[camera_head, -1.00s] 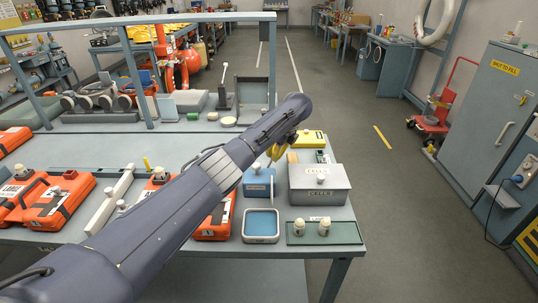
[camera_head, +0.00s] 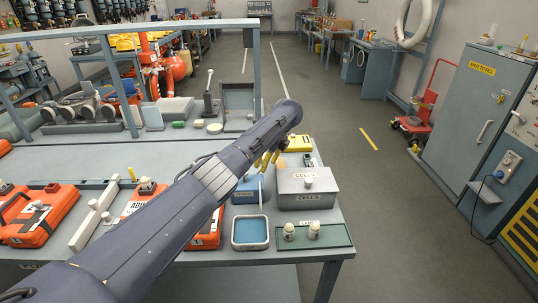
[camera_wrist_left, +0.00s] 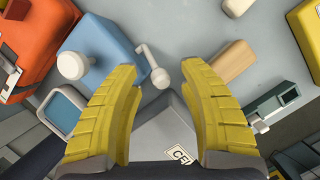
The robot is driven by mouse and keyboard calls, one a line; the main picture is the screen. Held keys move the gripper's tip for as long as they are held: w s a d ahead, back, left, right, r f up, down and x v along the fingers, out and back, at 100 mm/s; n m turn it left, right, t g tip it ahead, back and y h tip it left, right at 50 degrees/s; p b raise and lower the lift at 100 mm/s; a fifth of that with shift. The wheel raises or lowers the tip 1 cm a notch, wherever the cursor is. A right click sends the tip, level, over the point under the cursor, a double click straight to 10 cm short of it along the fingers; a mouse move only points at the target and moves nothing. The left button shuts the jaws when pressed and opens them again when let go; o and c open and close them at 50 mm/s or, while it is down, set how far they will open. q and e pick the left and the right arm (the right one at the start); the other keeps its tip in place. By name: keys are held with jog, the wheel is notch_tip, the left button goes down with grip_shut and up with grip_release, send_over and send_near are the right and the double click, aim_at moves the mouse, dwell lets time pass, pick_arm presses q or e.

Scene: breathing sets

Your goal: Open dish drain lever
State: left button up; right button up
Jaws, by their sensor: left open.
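A white lever with a round ball end (camera_wrist_left: 160,78) shows in the left wrist view, between my fingertips in the picture; I cannot tell whether they touch it. In the head view it is a thin white rod (camera_head: 261,195) beside the blue box (camera_head: 241,192). The dish, a light-rimmed tray with a blue inside (camera_head: 250,247), sits in front of that box; part of it shows in the left wrist view (camera_wrist_left: 65,110). My right gripper is not in view.
A grey lidded box (camera_head: 307,197) stands right of the blue box. A green tray (camera_head: 338,236) with two small pale bottles lies at the front right corner. Orange cases (camera_head: 40,227) lie to the left. A yellow item (camera_head: 299,144) is behind the grey box.

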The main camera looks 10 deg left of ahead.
pick_arm(q)
jog(key=v, duration=1.1)
jog(key=shift+r, duration=0.3)
jog(key=shift+f, duration=0.1)
jog(key=shift+c, duration=1)
jog(key=a+f+n+h, duration=0.1)
jog(key=a+f+h, duration=0.2)
jog(key=shift+w+a+n, duration=0.15)
jog(key=shift+n, duration=0.25)
jog(key=c, duration=0.6)
jog(key=a+h, duration=0.1)
jog(key=a+n+h, duration=0.1)
jog(key=a+f+n+t, duration=0.1)
jog(key=shift+s+a+h, duration=0.15)
jog(key=shift+s+h, duration=0.1)
jog(key=shift+h, duration=0.15)
grip_shut()
jog(key=s+a+r+n+t+h, duration=0.3)
jog(key=s+a+r+n+h, duration=0.1)
jog(key=a+h, duration=0.15)
send_over(258, 172)
jog(key=d, duration=0.2)
jog(key=f, duration=0.9)
jog(key=shift+w, duration=0.25)
